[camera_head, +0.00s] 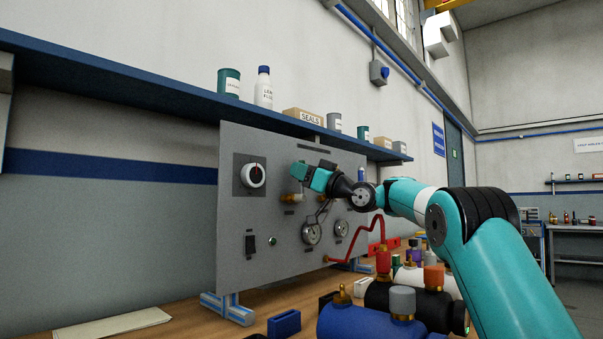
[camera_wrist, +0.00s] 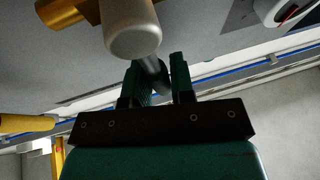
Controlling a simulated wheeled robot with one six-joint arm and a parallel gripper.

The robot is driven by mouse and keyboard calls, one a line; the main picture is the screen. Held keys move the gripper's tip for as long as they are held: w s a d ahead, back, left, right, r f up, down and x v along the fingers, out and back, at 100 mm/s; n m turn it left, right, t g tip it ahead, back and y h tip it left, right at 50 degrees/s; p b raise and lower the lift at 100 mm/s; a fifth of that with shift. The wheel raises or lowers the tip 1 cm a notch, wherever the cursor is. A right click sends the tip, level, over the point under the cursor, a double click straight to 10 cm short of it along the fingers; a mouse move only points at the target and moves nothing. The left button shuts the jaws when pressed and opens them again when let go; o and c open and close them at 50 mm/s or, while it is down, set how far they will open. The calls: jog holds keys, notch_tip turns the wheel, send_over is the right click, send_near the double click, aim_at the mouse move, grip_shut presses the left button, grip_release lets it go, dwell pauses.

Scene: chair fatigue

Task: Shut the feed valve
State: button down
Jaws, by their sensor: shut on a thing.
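A grey upright panel (camera_head: 262,215) stands on the bench. My gripper (camera_head: 298,171) is at the upper middle of its face, right of the dial. In the wrist view my gripper (camera_wrist: 164,78) has its two dark green fingers closed around a grey bar. A pale grey rounded handle end (camera_wrist: 133,35) shows just beyond them, beside a brass fitting (camera_wrist: 65,12) on the panel. These look like parts of the feed valve, but the label cannot be read. My gripper hides most of the valve in the head view; a brass piece (camera_head: 292,198) shows below it.
A white dial (camera_head: 253,175) with a red mark is left of my gripper. Gauges (camera_head: 311,233) and a red hose (camera_head: 372,240) are below. A blue shelf (camera_head: 130,92) with containers runs above. Blue and black cylinders (camera_head: 350,322) crowd the bench in front.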

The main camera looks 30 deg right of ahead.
jog(key=c, duration=1)
grip_release()
jog(key=shift+a, duration=0.1)
jog(key=shift+o, duration=0.2)
jog(key=b+v, duration=0.3)
jog(key=v, duration=0.9)
